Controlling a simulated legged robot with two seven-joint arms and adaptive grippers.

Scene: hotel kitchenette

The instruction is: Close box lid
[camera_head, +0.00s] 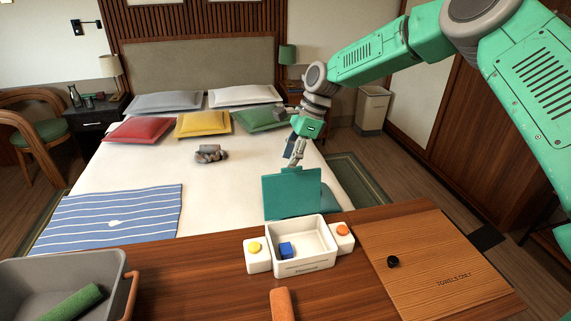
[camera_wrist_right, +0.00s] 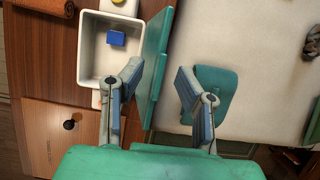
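A small white box (camera_head: 304,262) stands open on the wooden counter, with a blue cube (camera_head: 286,249) inside. Its teal lid (camera_head: 292,197) stands raised at the back edge, on the bed side. My right gripper (camera_head: 296,161) is at the top edge of the lid, pointing down. In the right wrist view its fingers (camera_wrist_right: 160,92) are spread apart, and the lid (camera_wrist_right: 153,65) shows between them, nearer the left finger. Whether a finger touches the lid is unclear. The box (camera_wrist_right: 92,57) lies left of the fingers there. My left gripper is not in view.
White blocks with a yellow button (camera_head: 254,247) and an orange button (camera_head: 342,230) flank the box. A grey bin (camera_head: 118,270) holding a green roll (camera_head: 72,303) is at left. An orange roll (camera_head: 283,304) lies in front. A wooden board (camera_head: 425,265) with a black knob (camera_head: 393,262) is right.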

